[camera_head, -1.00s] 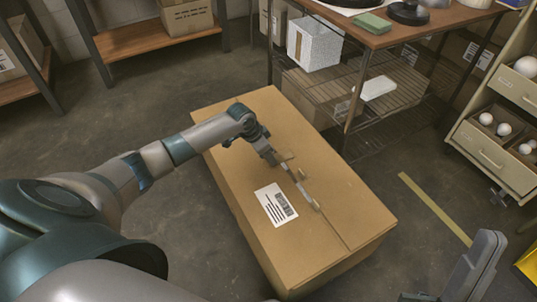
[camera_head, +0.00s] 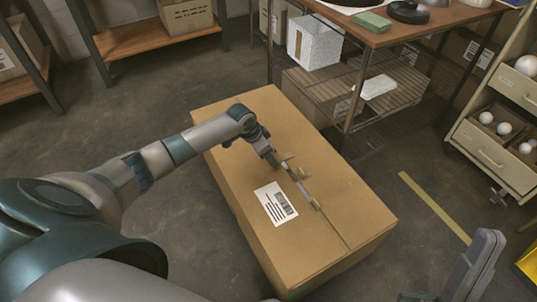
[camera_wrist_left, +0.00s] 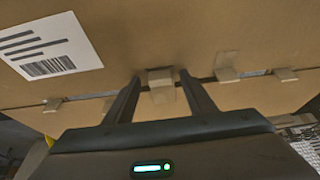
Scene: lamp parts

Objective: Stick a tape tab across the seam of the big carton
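The big carton (camera_head: 330,235) lies on the floor with a long seam along its top. In the left wrist view, several small tan tabs sit along the seam, including one between my fingertips (camera_wrist_left: 161,84) and others to the right (camera_wrist_left: 228,68) and left (camera_wrist_left: 52,105). My left gripper (camera_wrist_left: 160,88) is close over the carton top. Its two dark fingers are apart, one on each side of the middle tab, with small gaps showing. In the head view its tips are partly hidden by the wrist. My right gripper (camera_head: 478,265) is at the lower right, cut off by the frame, away from the carton.
A white printed label (camera_head: 276,204) is on the carton top, left of the seam. A table with a wire shelf (camera_head: 385,98) stands behind. A drawer cabinet (camera_head: 495,150) is at the right. Floor is clear around a yellow stripe (camera_head: 435,207).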

